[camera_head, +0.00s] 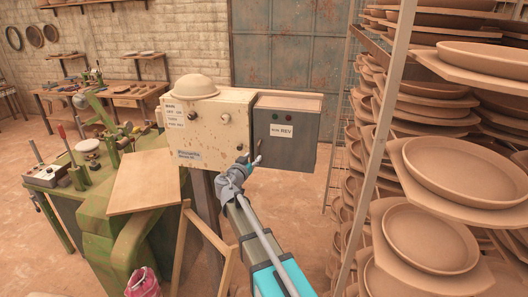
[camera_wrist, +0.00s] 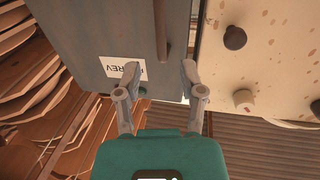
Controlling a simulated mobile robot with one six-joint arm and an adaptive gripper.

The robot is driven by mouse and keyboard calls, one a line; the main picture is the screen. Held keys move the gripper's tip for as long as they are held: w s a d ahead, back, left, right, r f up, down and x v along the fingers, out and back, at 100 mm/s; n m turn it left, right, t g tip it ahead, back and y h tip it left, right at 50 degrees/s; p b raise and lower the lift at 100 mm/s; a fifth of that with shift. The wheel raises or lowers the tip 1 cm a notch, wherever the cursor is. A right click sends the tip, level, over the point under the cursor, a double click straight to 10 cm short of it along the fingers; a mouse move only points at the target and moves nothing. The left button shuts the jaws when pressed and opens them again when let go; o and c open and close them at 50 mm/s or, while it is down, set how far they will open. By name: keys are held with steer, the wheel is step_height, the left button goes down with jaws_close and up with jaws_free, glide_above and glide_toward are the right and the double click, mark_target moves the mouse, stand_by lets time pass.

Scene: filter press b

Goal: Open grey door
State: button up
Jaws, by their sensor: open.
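The grey door (camera_head: 285,138) is the front of a small grey box on the right side of a cream control box. It looks shut and carries a white label reading "REV". In the wrist view, the grey door (camera_wrist: 105,30) appears turned over, with a dark bar handle (camera_wrist: 162,28) near its edge beside the cream box. My gripper (camera_head: 252,163) is at the door's lower left in the head view. In the wrist view, my gripper (camera_wrist: 160,76) is open and empty, its fingertips spread to either side of the handle's line. I cannot tell whether they touch the door.
The cream control box (camera_head: 207,130) has dark knobs, labels and a dome on top. A tall rack of clay plates (camera_head: 430,160) stands close on the right. A green machine (camera_head: 120,215) with a wooden board (camera_head: 146,182) is at left. A large grey-blue metal door (camera_head: 290,50) is behind.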

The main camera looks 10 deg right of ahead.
mark_target(258, 151)
steer(key=shift+x, duration=2.85)
jaws_close()
